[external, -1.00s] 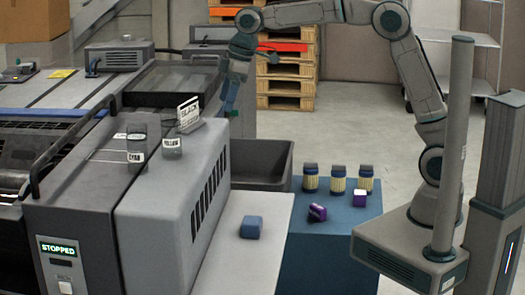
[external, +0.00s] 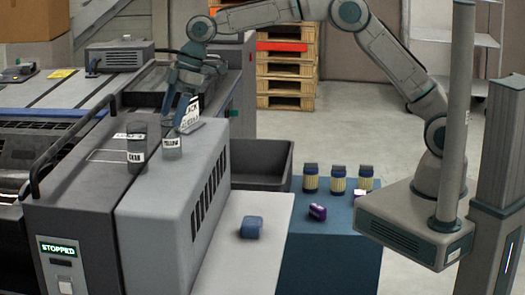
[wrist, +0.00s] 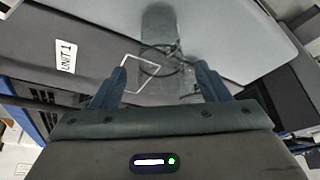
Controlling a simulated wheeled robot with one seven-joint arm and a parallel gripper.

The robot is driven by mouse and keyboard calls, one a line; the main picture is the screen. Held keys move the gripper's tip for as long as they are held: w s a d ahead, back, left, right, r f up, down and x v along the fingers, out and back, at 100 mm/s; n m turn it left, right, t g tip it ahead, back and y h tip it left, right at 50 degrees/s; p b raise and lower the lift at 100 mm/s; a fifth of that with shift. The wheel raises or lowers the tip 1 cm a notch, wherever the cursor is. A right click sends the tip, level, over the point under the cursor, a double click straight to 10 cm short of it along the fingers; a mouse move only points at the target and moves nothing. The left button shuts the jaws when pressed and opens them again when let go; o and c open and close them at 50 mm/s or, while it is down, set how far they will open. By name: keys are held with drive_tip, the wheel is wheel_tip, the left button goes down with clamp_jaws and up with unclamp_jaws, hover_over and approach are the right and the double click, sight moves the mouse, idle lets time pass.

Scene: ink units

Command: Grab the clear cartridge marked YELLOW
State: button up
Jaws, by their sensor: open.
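The clear cartridge marked YELLOW (external: 172,147) stands upright on top of the grey unit in the external view. A darker cartridge marked CYAN (external: 137,145) stands just left of it. My gripper (external: 175,117) is above the YELLOW cartridge, pointing down, its jaws apart and empty.
A UNIT 1 label (wrist: 66,56) and a white outline lie on the unit top. Several yellow-and-blue jars (external: 338,180) and a purple item (external: 317,211) sit on the blue table, away from the arm.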

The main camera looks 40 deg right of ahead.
sight(164, 144)
drive_tip(key=shift+d+p+x, duration=0.1)
drive_tip(key=shift+p+x, duration=0.4)
drive_tip(key=shift+x, duration=0.9)
drive_tip(key=shift+d+p+x, duration=0.15)
drive_tip(key=shift+p+x, duration=0.3)
drive_tip(key=shift+x, duration=0.9)
drive_tip(key=shift+s+f, duration=0.1)
drive_tip(key=shift+s, duration=0.05)
drive_tip(key=c, duration=1.1)
